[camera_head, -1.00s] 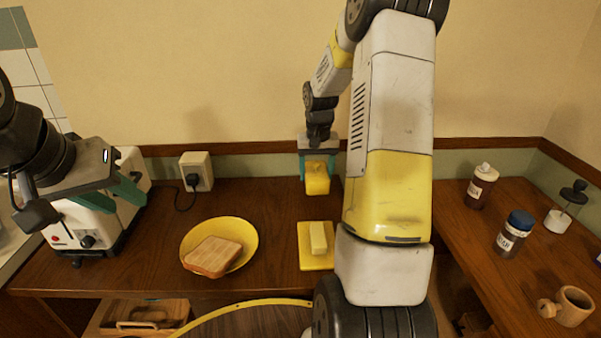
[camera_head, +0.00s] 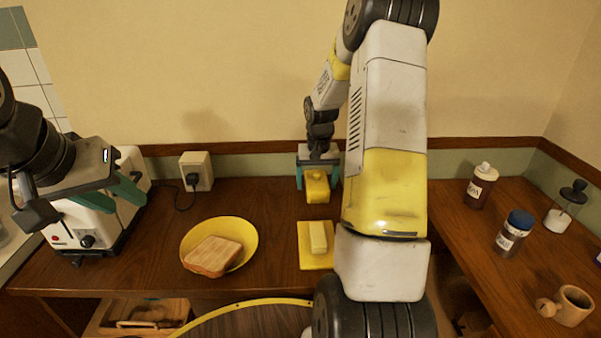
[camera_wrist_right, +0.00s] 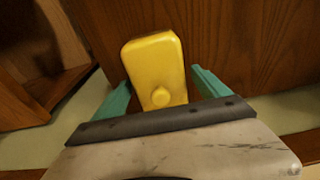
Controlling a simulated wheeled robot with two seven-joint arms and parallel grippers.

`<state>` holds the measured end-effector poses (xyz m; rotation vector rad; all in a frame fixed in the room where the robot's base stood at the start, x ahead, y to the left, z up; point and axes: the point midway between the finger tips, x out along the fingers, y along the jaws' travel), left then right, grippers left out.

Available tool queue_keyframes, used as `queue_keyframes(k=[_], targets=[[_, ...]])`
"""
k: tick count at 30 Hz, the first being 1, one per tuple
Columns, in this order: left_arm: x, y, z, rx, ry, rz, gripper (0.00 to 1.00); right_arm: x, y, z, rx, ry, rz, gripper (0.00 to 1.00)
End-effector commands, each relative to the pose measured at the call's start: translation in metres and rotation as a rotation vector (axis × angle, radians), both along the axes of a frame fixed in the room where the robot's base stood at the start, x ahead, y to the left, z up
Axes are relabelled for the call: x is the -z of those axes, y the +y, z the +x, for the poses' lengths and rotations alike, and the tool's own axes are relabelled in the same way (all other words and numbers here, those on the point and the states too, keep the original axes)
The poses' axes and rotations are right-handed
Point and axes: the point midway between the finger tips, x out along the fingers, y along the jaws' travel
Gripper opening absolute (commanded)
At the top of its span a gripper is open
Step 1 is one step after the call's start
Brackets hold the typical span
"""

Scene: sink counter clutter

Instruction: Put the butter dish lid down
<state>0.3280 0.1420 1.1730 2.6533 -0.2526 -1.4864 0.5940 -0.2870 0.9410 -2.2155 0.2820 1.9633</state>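The yellow butter dish lid (camera_head: 317,187) rests on the wooden counter near the back wall, behind the dish. The right wrist view shows the lid (camera_wrist_right: 155,65) with its round knob. My right gripper (camera_head: 319,182) is open, its teal fingers on either side of the lid, with gaps visible in the wrist view (camera_wrist_right: 162,78). The yellow butter dish base (camera_head: 307,262) with a block of butter (camera_head: 318,237) on it sits on the counter in front of the lid. My left gripper (camera_head: 118,200) is open and empty, in front of the toaster.
A white toaster (camera_head: 82,225) stands at left. A yellow plate (camera_head: 248,232) with bread (camera_head: 212,256) lies between the toaster and the butter dish. Bottles (camera_head: 481,187), a blue-capped jar (camera_head: 512,236) and a wooden mug (camera_head: 573,306) stand on the right counter.

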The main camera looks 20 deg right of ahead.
Motion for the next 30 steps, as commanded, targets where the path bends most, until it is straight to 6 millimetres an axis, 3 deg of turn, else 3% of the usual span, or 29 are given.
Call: queue_keyframes(k=[10, 22, 30], targets=[[0.0, 0.0, 0.0, 0.0, 0.0, 0.0, 0.36, -0.011, 0.0, 0.0, 0.0, -0.002, -0.001, 0.85], [0.0, 0.0, 0.0, 0.0, 0.0, 0.0, 0.36, -0.092, 0.002, -0.009, 0.0, -0.005, -0.001, 0.85], [0.0, 0.0, 0.0, 0.0, 0.0, 0.0, 0.36, -0.122, 0.004, -0.015, -0.002, -0.003, 0.0, 0.85]])
